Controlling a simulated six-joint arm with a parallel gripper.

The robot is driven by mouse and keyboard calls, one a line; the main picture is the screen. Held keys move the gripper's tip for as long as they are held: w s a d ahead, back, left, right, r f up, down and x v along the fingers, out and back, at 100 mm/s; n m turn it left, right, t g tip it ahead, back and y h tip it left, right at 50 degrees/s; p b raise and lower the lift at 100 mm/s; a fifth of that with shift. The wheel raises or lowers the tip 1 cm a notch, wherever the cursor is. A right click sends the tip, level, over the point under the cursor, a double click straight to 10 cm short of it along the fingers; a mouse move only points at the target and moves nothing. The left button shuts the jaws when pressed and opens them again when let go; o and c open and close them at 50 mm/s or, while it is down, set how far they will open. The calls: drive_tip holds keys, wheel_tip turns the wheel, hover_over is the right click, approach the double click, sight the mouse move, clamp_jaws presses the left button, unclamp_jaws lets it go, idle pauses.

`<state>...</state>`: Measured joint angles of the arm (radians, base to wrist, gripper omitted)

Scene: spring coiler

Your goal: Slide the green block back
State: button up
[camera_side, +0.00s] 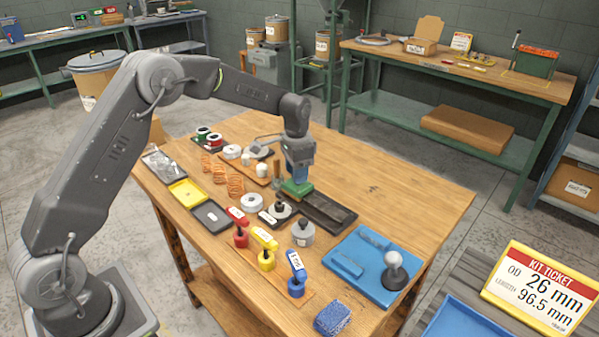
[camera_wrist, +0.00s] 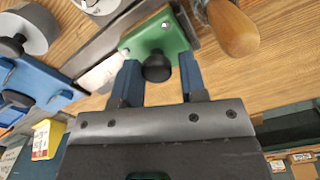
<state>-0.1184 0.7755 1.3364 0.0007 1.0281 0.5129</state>
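The green block (camera_side: 297,189) sits at the back-left end of a dark slide track (camera_side: 330,212) on the wooden table. In the wrist view the green block (camera_wrist: 158,36) carries a round black knob (camera_wrist: 157,68). My gripper (camera_side: 298,175) is directly above the block, pointing down. The side view hides the knob behind the fingers.
A wooden handle (camera_wrist: 232,27) is close beside the right finger in the wrist view. Red, yellow and blue-topped tools (camera_side: 266,245) stand at the table front. A blue fixture (camera_side: 350,262) lies to the right. The table's back right is clear.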

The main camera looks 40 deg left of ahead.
drive_tip(key=o, duration=0.4)
drive_tip(key=shift+r, duration=0.1)
wheel_tip(320, 180, up, 14)
idle(0.4)
drive_tip(key=s+d+r+n+t, duration=0.15)
drive_tip(key=s+r, duration=0.25)
drive_tip(key=s, duration=0.4)
drive_tip(key=s+d+r+n+t, duration=0.1)
drive_tip(key=s+d+r+t, duration=0.15)
drive_tip(key=s+r, duration=0.45)
drive_tip(key=s+d+f+n, duration=0.1)
drive_tip(key=s+f, duration=0.2)
drive_tip(key=s, duration=0.6)
drive_tip(key=s+d+f+n+t, duration=0.1)
drive_tip(key=s+f, duration=0.3)
drive_tip(key=s, duration=0.5)
drive_tip(key=shift+d+f+t, duration=0.2)
drive_tip(key=shift+f+t, duration=0.1)
